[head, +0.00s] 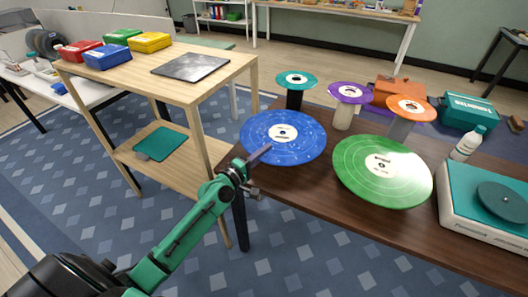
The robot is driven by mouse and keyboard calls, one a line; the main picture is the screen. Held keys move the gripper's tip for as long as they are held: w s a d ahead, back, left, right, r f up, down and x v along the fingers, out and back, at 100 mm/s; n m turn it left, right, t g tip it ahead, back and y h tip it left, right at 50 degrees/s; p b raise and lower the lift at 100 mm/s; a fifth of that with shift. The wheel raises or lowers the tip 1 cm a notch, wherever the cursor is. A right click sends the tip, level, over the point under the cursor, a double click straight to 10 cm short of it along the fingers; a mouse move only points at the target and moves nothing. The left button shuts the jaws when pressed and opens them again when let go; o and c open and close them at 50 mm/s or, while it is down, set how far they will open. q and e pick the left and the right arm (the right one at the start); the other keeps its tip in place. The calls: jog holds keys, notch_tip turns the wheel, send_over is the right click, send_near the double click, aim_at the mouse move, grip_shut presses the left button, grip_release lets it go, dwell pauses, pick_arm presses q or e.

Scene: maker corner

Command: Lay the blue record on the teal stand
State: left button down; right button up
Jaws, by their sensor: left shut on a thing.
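The blue record (298,148), with a white label, is at the near left end of the dark wooden table. My left gripper (262,155) is shut on its left rim. The record looks roughly level; I cannot tell how far it is above the table. My right gripper is not in view.
A purple stand (350,91) and an orange stand (411,107) stand right of the teal one. A green record (382,171) is close right of the blue record. A turntable (483,205) and a white bottle (468,143) are farther right. A light wooden shelf table (225,76) is at left.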

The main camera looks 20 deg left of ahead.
pick_arm(q)
jog(key=shift+f, duration=0.2)
jog(key=c, duration=1.3)
grip_release()
jog(key=shift+o, duration=0.2)
jog(key=shift+b+v, duration=0.55)
jog(key=shift+v, duration=2.2)
jog(key=b+v, duration=0.2)
jog(key=v, duration=0.3)
jog(key=shift+s+a, duration=0.15)
jog(key=shift+s, duration=0.05)
